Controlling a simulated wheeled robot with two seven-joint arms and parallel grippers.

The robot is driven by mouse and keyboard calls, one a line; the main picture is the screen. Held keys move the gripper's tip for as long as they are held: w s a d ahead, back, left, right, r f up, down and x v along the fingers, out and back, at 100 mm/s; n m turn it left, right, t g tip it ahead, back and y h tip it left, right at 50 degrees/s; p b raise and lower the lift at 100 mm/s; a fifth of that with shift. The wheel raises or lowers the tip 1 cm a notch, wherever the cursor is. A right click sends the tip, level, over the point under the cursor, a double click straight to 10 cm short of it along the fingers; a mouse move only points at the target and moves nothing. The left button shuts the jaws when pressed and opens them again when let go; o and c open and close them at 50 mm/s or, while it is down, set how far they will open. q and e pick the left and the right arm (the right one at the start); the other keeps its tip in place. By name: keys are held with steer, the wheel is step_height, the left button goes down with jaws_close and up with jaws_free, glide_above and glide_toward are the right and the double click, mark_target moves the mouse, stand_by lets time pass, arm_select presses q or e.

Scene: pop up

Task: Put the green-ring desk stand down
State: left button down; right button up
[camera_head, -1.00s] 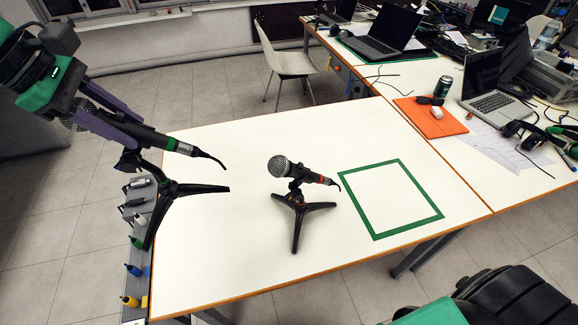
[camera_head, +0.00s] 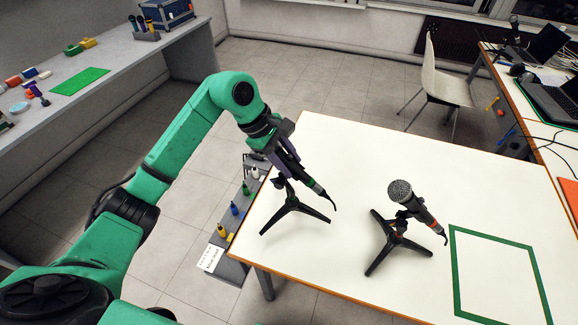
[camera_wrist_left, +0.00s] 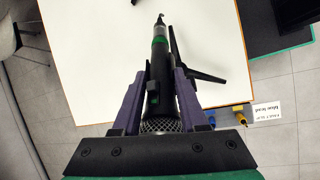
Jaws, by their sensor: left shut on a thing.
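My left gripper (camera_head: 287,160) is shut on the green-ring desk stand (camera_head: 291,203), a black tripod with a microphone that has a green ring. The stand is over the left part of the white table (camera_head: 350,150), legs down. I cannot tell whether its feet touch the tabletop. In the left wrist view the microphone (camera_wrist_left: 160,75) lies between the two purple fingers, its green ring beyond the fingertips, with a tripod leg showing to the right. A second desk stand (camera_head: 399,242), with an orange-red ring, stands to the right. My right gripper is not in view.
A green square outline (camera_head: 453,262) is on the table at the right. Small coloured bottles stand in a grey rack (camera_head: 236,240) along the table's left edge. A grey side bench (camera_head: 125,60) is at the back left. White tabletop behind the stands is clear.

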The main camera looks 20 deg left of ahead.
arm_select(q)
step_height(320, 180, down, 2)
steer(key=shift+d+f, duration=0.1)
steer(key=shift+f, duration=0.3)
steer(key=c, duration=0.9)
jaws_free()
steer(key=shift+f, duration=0.2)
steer(key=o, duration=0.5)
steer(key=shift+c, duration=0.2)
steer(key=shift+r, duration=0.1)
steer(key=shift+r, duration=0.1)
steer(key=shift+a+r, duration=0.2)
steer(key=b+v, duration=0.2)
steer(key=v, duration=0.9)
steer(key=shift+s+r, duration=0.1)
steer(key=shift+r, duration=0.15)
